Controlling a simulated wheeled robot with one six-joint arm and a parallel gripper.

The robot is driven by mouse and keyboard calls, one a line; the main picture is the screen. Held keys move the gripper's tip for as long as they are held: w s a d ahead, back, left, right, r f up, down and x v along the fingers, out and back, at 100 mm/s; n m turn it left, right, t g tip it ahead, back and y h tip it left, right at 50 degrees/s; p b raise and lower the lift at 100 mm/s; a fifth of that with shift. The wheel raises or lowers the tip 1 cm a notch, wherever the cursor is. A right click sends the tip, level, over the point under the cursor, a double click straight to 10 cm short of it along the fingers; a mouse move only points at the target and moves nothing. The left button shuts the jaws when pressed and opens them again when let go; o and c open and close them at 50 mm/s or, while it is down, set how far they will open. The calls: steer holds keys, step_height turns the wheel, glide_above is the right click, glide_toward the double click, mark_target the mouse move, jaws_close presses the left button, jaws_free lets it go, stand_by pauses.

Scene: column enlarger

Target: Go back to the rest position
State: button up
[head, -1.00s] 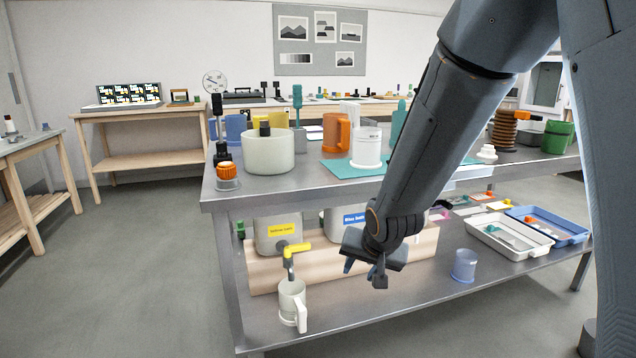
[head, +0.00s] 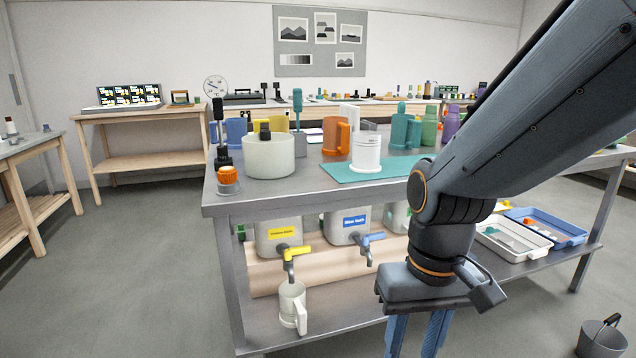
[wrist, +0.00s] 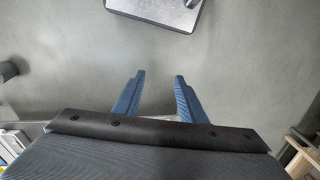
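My gripper (head: 418,335) hangs fingers down in front of the steel bench in the head view, its fingertips cut off by the bottom edge. In the wrist view my gripper (wrist: 159,76) shows two blue fingers spread apart with only grey floor between them. It is open and empty. My forearm crosses the right side of the head view and hides part of the bench and its lower shelf.
The steel bench (head: 290,199) carries jugs, bottles and a teal mat (head: 345,173). Its lower shelf holds tanks with taps, a white jug (head: 291,300) and trays. A bucket (head: 602,340) stands on the floor at right. Open floor (head: 120,270) lies at left.

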mark_target(302, 251)
steer(key=d+r+m+p, duration=0.1)
steer(key=d+r+p, duration=0.4)
steer(key=p, duration=0.6)
steer(key=shift+s+d+r, duration=0.3)
steer(key=shift+r, duration=0.2)
steer(key=shift+w+m, duration=0.1)
steer(key=shift+m, duration=0.2)
